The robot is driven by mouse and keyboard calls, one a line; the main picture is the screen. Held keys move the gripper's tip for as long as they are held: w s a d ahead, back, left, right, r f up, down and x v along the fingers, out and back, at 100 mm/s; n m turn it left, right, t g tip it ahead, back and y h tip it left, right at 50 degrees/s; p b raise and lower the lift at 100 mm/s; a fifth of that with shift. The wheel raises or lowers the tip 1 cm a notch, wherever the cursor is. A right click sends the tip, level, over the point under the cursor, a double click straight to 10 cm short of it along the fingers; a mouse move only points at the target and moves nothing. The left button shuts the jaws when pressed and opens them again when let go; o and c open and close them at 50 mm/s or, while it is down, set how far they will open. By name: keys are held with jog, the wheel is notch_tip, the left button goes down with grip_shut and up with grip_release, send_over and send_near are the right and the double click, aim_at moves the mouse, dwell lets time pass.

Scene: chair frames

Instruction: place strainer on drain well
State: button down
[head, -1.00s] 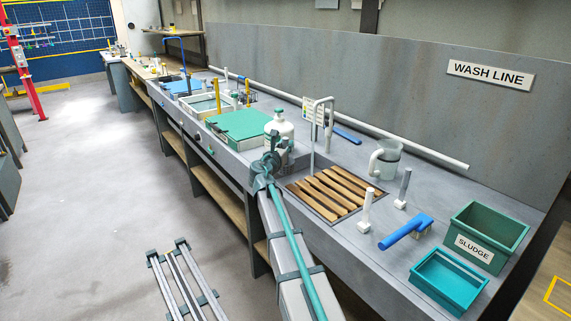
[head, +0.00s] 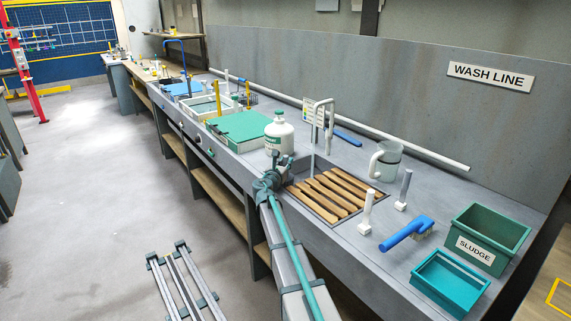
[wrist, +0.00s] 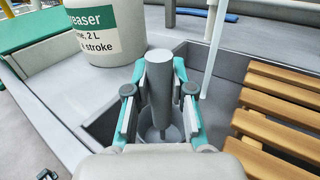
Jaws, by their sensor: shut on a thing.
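My gripper (wrist: 160,90) is shut on the upright grey cylindrical handle of the strainer (wrist: 159,72) in the wrist view. Its teal-edged fingers press on the handle from both sides. Below the handle is a round grey cup-like shape (wrist: 173,133), partly hidden by my gripper; I cannot tell whether it is the strainer's lower part or the drain well. It lies in the recessed basin beside the wooden slats. In the head view my gripper (head: 280,168) is at the basin's left end, where my arm hides the strainer and drain well.
A wooden slat rack (head: 335,193) covers much of the basin, right of my gripper. A white degreaser bottle (head: 279,133) stands close behind, and a thin tap (head: 314,130) rises nearby. A blue brush (head: 405,233) and a sludge bin (head: 490,240) are farther right.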

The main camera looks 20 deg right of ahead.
jog(key=shift+f, duration=0.3)
jog(key=shift+f+b, duration=0.2)
jog(key=shift+b, duration=0.2)
jog(key=c, duration=1)
grip_release()
jog(key=shift+r, duration=0.2)
jog(key=v, duration=0.8)
jog(key=r+v, duration=0.1)
jog(key=v, duration=0.3)
